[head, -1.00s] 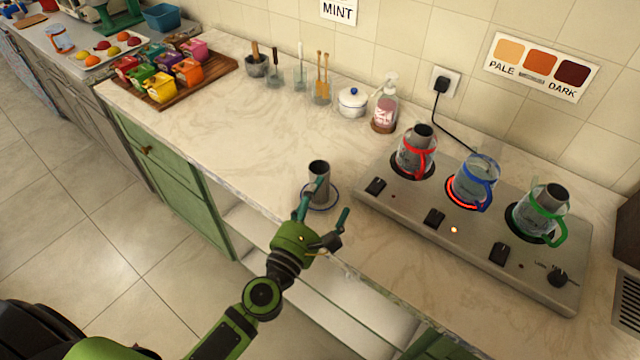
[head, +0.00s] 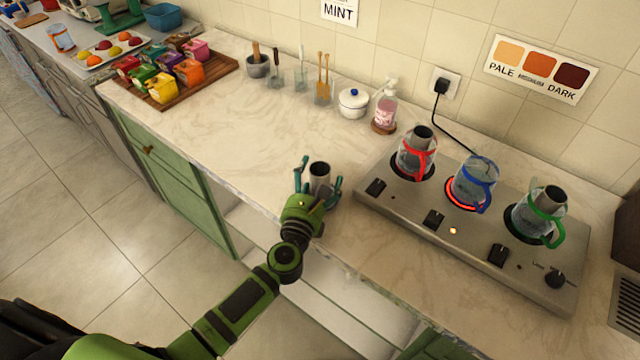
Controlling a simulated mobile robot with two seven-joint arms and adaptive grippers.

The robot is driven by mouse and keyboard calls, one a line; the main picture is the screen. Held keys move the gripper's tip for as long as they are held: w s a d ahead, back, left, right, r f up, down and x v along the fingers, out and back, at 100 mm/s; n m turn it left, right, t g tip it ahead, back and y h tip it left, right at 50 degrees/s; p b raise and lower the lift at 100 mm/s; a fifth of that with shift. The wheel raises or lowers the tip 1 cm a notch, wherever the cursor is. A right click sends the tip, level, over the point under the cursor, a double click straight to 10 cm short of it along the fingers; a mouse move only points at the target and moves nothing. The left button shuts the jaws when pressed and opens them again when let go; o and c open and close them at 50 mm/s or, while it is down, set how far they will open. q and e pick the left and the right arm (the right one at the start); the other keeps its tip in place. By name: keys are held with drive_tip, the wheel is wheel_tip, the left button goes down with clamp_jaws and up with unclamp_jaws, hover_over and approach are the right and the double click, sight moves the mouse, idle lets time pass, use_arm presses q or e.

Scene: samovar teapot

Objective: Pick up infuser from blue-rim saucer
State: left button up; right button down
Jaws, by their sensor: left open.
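The infuser (head: 320,174) is a dark grey metal cylinder standing upright on the counter near its front edge. The blue-rim saucer under it is almost wholly hidden by my gripper. My left gripper (head: 318,180) is open, with one teal finger on the left of the infuser and the other on its right. The fingers are around it; I cannot tell whether either touches it. My right gripper is not in view.
A steel hot plate (head: 400,207) with red-, blue- and green-handled glass jugs stands to the right. A white sugar bowl (head: 352,103) and a soap bottle (head: 385,108) stand behind. A wooden tray (head: 215,68) of coloured boxes is at far left. The counter left of the infuser is clear.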

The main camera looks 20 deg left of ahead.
use_arm(q)
drive_tip(key=c, duration=1.3)
drive_tip(key=shift+o, duration=0.2)
